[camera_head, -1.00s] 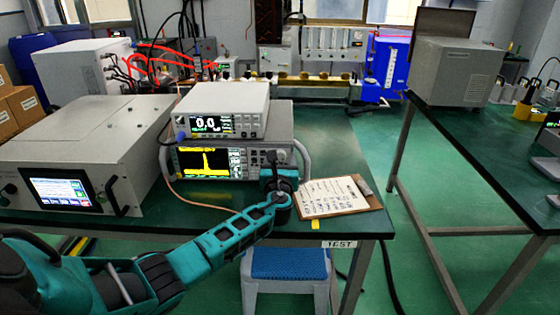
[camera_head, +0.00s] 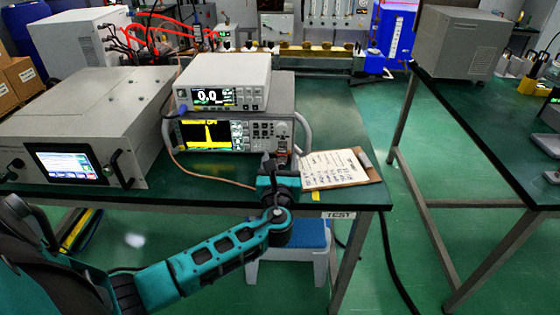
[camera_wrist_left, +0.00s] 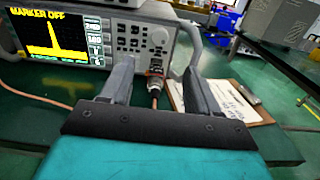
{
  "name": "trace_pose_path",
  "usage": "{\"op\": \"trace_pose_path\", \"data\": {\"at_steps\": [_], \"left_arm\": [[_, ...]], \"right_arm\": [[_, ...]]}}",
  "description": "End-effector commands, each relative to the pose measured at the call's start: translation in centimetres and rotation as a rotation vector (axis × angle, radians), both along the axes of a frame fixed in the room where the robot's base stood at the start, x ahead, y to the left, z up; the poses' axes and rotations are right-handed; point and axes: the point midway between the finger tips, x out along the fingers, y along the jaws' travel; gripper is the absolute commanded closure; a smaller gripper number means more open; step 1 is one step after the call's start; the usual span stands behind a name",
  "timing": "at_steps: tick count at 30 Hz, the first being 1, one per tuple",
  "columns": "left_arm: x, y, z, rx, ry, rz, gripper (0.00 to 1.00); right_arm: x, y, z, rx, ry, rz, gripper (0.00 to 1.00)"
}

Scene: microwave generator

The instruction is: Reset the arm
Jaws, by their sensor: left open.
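My left arm comes in from the lower left, and its gripper (camera_head: 278,163) is in front of the lower instrument, at the table's front edge. In the left wrist view the two fingers of this gripper (camera_wrist_left: 158,78) stand apart, with nothing held. Between them, farther off, a metal connector (camera_wrist_left: 154,80) with an orange cable shows at the front panel of the spectrum instrument (camera_wrist_left: 95,38). That instrument also shows in the head view (camera_head: 262,130), its screen lit with a yellow trace. My right gripper is in neither view.
A clipboard with paper (camera_head: 335,168) lies right of the gripper. A white meter (camera_head: 240,82) sits on the spectrum instrument. A large grey unit (camera_head: 90,115) with a lit screen stands left. A blue-topped stool (camera_head: 300,262) is under the table (camera_head: 215,188). A second table stands right.

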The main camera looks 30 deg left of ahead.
Motion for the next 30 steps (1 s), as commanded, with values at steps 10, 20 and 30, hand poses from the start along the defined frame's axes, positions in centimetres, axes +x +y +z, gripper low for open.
{"op": "trace_pose_path", "data": {"at_steps": [10,20,30], "left_arm": [[-0.3,-0.2,0.0,0.0,0.0,0.0,0.39],[-0.6,-0.5,-0.8,-0.051,0.002,-0.008,0.39],[-9.3,-7.4,-12.5,-1.175,-0.037,0.033,0.39]], "right_arm": [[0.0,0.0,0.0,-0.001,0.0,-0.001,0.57],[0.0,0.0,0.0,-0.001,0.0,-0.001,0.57],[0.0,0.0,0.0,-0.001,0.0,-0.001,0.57]]}}
